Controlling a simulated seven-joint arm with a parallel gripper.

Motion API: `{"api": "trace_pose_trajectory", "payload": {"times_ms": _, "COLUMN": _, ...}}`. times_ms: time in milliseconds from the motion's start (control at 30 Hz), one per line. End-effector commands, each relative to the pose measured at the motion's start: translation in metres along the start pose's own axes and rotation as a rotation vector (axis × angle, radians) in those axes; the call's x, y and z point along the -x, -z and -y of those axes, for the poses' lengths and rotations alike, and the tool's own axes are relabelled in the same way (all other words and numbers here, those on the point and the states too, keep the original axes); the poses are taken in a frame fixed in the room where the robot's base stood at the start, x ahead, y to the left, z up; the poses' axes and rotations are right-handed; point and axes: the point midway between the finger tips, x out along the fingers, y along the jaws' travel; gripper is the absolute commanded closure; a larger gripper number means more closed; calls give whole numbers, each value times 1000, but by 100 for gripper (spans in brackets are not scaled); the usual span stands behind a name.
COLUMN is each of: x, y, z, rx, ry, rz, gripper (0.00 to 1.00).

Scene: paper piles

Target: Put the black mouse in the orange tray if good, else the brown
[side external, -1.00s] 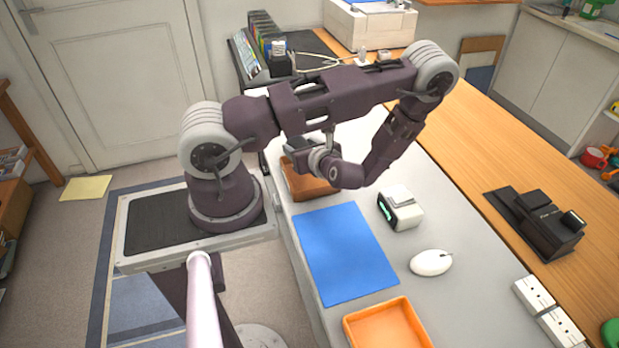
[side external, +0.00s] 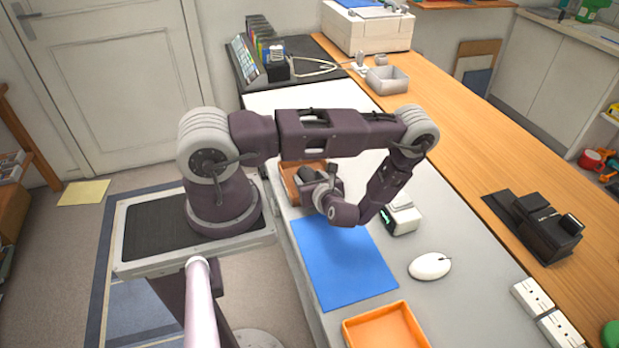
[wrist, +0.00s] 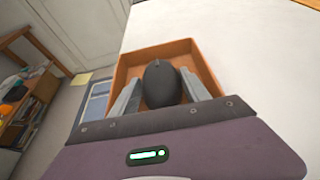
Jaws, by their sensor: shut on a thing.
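The black mouse (wrist: 161,84) is between the fingers of my gripper (wrist: 168,90), which is shut on it. In the wrist view the mouse shows in front of the brown tray (wrist: 194,52); I cannot tell whether it touches the tray floor. In the side view the brown tray (side external: 291,185) is partly hidden by my wrist, and a dark shape at my gripper shows over it. The orange tray (side external: 385,330) lies at the front of the table and looks empty.
A blue sheet (side external: 343,262) lies between the two trays. A small white device with a green display (side external: 403,217) and a white mouse (side external: 430,266) stand to its right. A black device (side external: 540,225) and white sockets (side external: 533,297) are farther right.

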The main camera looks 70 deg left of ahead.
Motion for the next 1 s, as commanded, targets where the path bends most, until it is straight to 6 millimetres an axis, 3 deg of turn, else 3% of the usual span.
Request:
{"api": "trace_pose_trajectory", "payload": {"times_ms": 33, "x": 0, "y": 1, "z": 0, "rx": 0, "ry": 0, "rz": 0, "gripper": 42}}
{"api": "trace_pose_trajectory", "payload": {"times_ms": 133, "x": 0, "y": 0, "z": 0, "rx": 0, "ry": 0, "rz": 0, "gripper": 24}}
{"api": "trace_pose_trajectory", "payload": {"times_ms": 467, "x": 1, "y": -3, "z": 0, "rx": 1, "ry": 0, "rz": 0, "gripper": 24}}
{"api": "trace_pose_trajectory", "payload": {"times_ms": 567, "x": 18, "y": -2, "z": 2, "rx": 0, "ry": 4, "rz": -2, "gripper": 24}}
{"api": "trace_pose_trajectory", "payload": {"times_ms": 800, "x": 84, "y": -3, "z": 2, "rx": 0, "ry": 5, "rz": -1, "gripper": 24}}
{"api": "trace_pose_trajectory", "payload": {"times_ms": 1000, "x": 116, "y": -3, "z": 0, "rx": -1, "ry": 2, "rz": -1, "gripper": 24}}
